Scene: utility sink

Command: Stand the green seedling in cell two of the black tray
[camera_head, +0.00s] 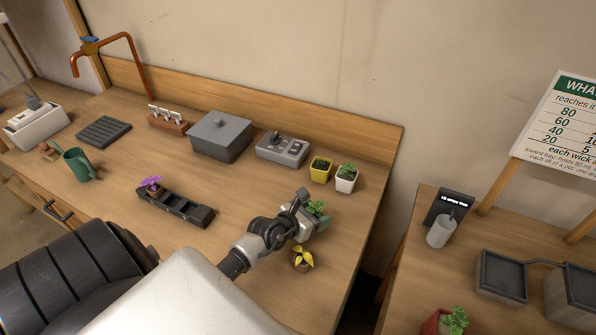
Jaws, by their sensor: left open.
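The black tray (178,213) lies on the wooden bench, left of my gripper, with several cells in a row. A purple-flowered seedling (152,185) stands in its leftmost cell; the other cells look empty. My left gripper (312,212) is open, to the right of the tray. The green seedling (317,207) shows at its fingers, and its lower part is hidden by them. I cannot tell whether the fingers touch it. My right gripper is not in view.
A yellow-leaved seedling (303,257) stands just in front of my gripper. A yellow pot (320,172) and a white pot (346,180) stand behind it, near a grey control box (283,149). A green watering can (78,165) is at left. Bare bench lies between tray and gripper.

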